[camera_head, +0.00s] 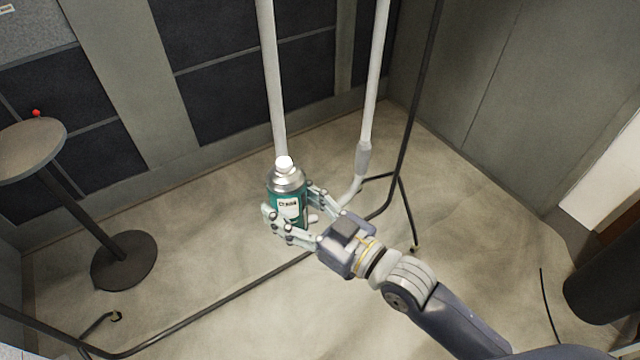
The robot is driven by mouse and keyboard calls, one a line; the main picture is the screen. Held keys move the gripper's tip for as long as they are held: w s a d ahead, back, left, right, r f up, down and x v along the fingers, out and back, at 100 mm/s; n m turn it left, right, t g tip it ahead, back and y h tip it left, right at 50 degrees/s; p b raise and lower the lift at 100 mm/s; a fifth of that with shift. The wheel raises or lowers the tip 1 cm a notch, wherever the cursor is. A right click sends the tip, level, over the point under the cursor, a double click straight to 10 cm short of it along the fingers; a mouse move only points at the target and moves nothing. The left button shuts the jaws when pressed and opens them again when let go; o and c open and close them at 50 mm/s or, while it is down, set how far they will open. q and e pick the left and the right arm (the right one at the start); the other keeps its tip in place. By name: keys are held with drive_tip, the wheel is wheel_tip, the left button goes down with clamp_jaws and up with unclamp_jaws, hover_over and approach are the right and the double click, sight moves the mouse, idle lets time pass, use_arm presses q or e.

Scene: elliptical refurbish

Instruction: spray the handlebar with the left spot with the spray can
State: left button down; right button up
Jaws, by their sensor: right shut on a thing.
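A teal spray can (290,199) with a silver shoulder and white cap stands upright in my right gripper (291,212). The gripper's fingers are shut around the can's body, and the can is held above the floor. Two long white bars (273,80) and (374,80) run up out of the top of the view, and they look like parts of the handlebar. The can's cap is in front of the lower end of the left bar, and it is hard to tell how far apart they are. No spot can be made out on either bar. My left gripper is not in view.
A round table (30,150) on a dark pedestal stands at the left, with a small red thing (36,113) by its edge. A black tube frame (220,300) runs low across the floor and up at the right. Dark panelled walls close the back.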

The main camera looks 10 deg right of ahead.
drive_tip(key=shift+a+f, duration=0.15)
drive_tip(key=shift+w+f+y, duration=0.1)
drive_tip(key=shift+f+y, duration=0.05)
drive_tip(key=shift+y, duration=0.15)
drive_tip(key=w+b, duration=0.2)
drive_tip(key=w, duration=0.3)
drive_tip(key=shift+w, duration=0.25)
